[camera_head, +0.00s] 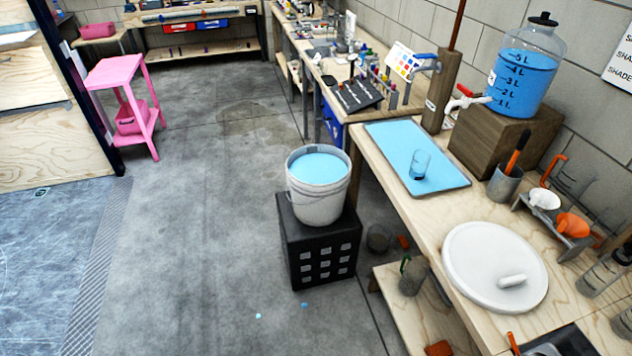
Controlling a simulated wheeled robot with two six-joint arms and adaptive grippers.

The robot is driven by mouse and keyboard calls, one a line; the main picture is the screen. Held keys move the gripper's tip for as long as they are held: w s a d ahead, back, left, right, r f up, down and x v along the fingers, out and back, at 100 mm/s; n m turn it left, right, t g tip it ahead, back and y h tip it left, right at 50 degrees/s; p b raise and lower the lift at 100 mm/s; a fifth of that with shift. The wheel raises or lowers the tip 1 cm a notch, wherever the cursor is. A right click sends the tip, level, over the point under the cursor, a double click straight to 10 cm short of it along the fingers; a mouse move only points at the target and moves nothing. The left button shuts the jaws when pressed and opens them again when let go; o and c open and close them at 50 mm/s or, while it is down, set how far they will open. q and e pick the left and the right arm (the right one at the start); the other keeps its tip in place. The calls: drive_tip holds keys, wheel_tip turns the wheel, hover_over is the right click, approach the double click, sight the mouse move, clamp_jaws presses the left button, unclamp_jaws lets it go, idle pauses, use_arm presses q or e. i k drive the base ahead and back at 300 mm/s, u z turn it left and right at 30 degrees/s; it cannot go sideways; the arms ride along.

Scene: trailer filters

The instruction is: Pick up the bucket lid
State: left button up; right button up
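The bucket lid (474,257) is a large round white disc lying flat on the wooden workbench at the lower right. A short white handle (512,281) sits on it, right of its middle. The white bucket (319,203) stands upright and uncovered on a black crate on the floor, left of the bench. Light blue liquid (319,169) shows inside it, and a wire handle hangs on its side. Neither of my grippers is in view.
On the bench (400,206) are a blue tray (448,183) with a small glass, a wooden block with a blue-filled dispenser (523,78), and a grey tool cup (503,184). The black crate (318,250) blocks floor beside the bench. Grey floor at left is mostly clear.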

sight(492, 266)
drive_tip(key=u, duration=0.2)
drive_tip(key=i, duration=1.9)
drive_tip(key=z, duration=3.8)
